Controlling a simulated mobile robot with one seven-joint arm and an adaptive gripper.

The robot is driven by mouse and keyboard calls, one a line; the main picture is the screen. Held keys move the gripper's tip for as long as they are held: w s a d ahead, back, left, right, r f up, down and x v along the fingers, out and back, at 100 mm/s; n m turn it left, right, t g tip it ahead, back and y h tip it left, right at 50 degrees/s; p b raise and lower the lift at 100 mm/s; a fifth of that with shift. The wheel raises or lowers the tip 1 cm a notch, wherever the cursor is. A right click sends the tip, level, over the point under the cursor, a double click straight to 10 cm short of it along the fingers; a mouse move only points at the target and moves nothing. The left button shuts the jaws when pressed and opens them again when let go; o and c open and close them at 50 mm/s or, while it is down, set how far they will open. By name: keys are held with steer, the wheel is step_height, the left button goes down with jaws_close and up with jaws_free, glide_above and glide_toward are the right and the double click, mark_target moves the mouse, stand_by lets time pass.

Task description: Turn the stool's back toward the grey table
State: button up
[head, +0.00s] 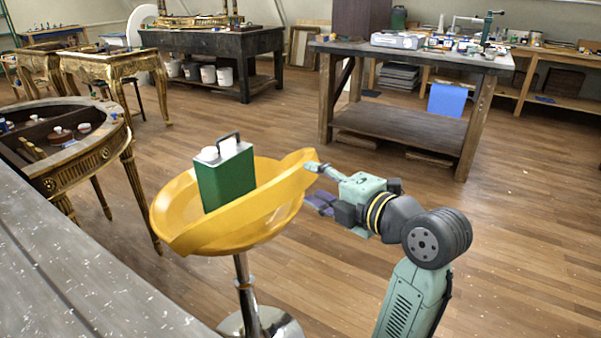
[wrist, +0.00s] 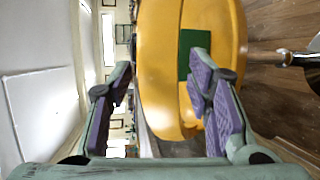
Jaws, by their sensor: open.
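The yellow stool (head: 278,222) has a bowl-shaped seat on a chrome post. Its raised back runs along the near side, from lower left up to the right, facing the camera. A green can with a white cap (head: 226,178) stands on the seat. My gripper (head: 316,186) is open at the right end of the back. In the wrist view the yellow seat (wrist: 160,60) shows between and behind the fingers; I cannot tell whether they touch it. A grey-topped wooden table (head: 400,50) stands at back right. A grey plank surface (head: 60,270) fills the near left.
A gilt console with an open top (head: 90,150) stands close to the stool's left. Another gilt table (head: 110,65) and a dark workbench (head: 215,40) are behind. The wooden floor (head: 530,230) is clear to the right and between stool and back tables.

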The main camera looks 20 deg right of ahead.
mark_target(305, 178)
steer(key=shift+p+x, duration=0.45)
steer(key=shift+x, duration=2.3)
steer(key=shift+c, duration=0.5)
jaws_close()
